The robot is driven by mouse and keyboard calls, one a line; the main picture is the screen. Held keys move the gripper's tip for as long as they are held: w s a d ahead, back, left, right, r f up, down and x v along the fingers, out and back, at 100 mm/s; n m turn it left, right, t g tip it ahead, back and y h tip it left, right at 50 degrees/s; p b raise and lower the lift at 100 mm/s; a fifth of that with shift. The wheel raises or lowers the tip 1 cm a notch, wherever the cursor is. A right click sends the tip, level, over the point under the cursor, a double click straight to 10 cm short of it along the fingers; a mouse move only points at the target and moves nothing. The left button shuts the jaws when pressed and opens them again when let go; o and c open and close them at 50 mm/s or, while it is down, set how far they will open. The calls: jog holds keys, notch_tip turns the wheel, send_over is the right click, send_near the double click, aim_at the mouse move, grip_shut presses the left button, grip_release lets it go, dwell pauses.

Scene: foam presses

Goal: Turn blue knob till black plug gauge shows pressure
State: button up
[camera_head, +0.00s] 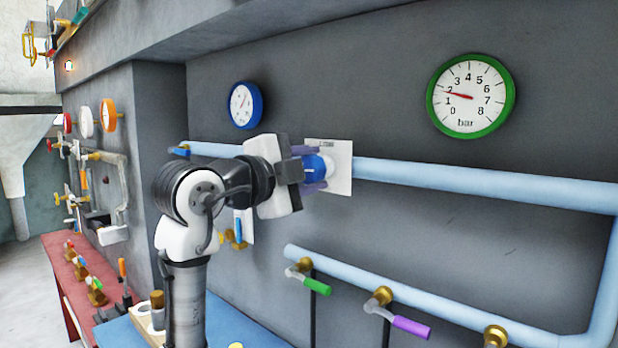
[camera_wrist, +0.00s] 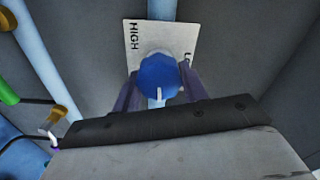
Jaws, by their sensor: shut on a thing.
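The blue knob (camera_head: 314,174) sits on a white plate (camera_head: 343,160) on the pale blue pipe. My gripper (camera_head: 318,172) is shut on the knob, with a finger on each side. In the wrist view the knob (camera_wrist: 159,77) lies between the purple-grey fingers. Its white mark points down in the picture. The plate (camera_wrist: 180,35) reads HIGH at left and another word, mostly hidden, at right. The green-rimmed gauge (camera_head: 471,97) has its red needle near 2 bar. The blue-rimmed gauge (camera_head: 244,105) is too small to read. I cannot tell a black plug at either gauge.
A lower pipe (camera_head: 440,310) carries brass valves with a green handle (camera_head: 317,286) and a purple handle (camera_head: 411,327). Orange, white and red gauges hang on the left wall. A red bench (camera_head: 60,260) stands at left.

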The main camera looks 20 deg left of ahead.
jog(key=m+b, duration=0.1)
jog(key=m, duration=0.2)
jog(key=shift+f+m, duration=0.15)
jog(key=shift+m, duration=0.25)
jog(key=m+b, duration=0.1)
jog(key=m, duration=0.2)
jog(key=shift+m, duration=0.3)
jog(key=m+b, duration=0.1)
jog(key=m, duration=0.5)
jog(key=shift+f, duration=0.1)
jog(key=shift+a, duration=0.1)
jog(key=o, duration=1)
jog(key=b+v, duration=0.3)
jog(key=v, duration=1)
jog(key=shift+s, duration=0.4)
